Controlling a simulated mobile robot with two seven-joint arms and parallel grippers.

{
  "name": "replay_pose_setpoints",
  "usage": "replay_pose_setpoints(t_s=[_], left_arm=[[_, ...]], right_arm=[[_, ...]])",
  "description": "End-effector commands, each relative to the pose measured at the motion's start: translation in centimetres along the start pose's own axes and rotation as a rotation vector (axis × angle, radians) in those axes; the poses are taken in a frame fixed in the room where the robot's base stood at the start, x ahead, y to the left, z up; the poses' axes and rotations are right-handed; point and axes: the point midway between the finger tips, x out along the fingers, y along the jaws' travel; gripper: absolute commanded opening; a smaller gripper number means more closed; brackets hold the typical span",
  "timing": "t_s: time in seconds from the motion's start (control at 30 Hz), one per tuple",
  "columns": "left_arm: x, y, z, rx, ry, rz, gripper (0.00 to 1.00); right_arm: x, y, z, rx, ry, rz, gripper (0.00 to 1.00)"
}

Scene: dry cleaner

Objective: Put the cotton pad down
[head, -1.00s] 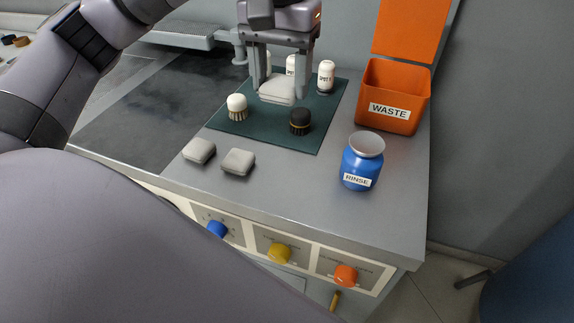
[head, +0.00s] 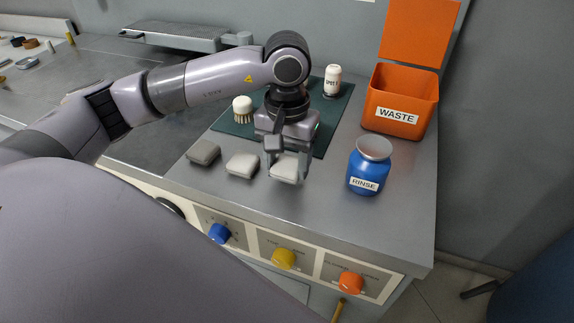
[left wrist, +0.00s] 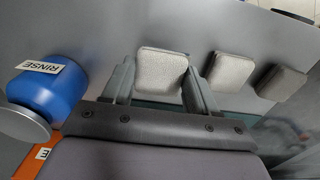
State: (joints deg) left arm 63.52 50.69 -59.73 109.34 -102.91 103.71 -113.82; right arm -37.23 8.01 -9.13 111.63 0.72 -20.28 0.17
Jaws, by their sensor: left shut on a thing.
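The cotton pad (head: 285,168) is a pale, rounded block between the fingers of my left gripper (head: 286,172) in the head view. My left gripper is shut on it, over the grey counter at the right of two other pads. In the left wrist view the held pad (left wrist: 160,72) shows between the two fingers (left wrist: 160,85). Whether its underside touches the counter I cannot tell. A whitish pad (head: 242,165) and a greyer pad (head: 203,152) lie on the counter to its left. My right gripper is not in view.
A blue RINSE jar (head: 368,168) stands to the right, and an orange WASTE bin (head: 400,102) behind it. A green mat (head: 337,112) holds a white-topped brush (head: 242,109) and a SPOT bottle (head: 332,80). Knobs line the counter's front; bare counter lies before the jar.

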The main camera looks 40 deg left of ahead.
Motion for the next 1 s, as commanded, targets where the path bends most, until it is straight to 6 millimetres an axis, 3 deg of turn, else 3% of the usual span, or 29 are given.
replay_pose_setpoints(t_s=[0.13, 0.5, 0.53, 0.6, 1.0], left_arm=[[1.9, -0.1, 0.1, -0.001, -0.003, -0.002, 0.30], [2.4, 0.0, 0.0, -0.001, 0.000, -0.001, 0.30], [2.3, 0.0, 0.0, -0.001, 0.000, -0.001, 0.65], [2.2, 0.0, 0.0, -0.001, -0.001, -0.001, 0.84], [1.7, 0.0, 0.0, -0.001, -0.001, 0.000, 0.84]], right_arm=[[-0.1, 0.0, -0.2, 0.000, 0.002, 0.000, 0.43], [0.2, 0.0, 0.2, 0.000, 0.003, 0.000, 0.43], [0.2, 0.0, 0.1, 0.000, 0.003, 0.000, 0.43], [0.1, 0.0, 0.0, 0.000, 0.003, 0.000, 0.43], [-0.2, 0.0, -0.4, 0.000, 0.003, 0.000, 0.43]])
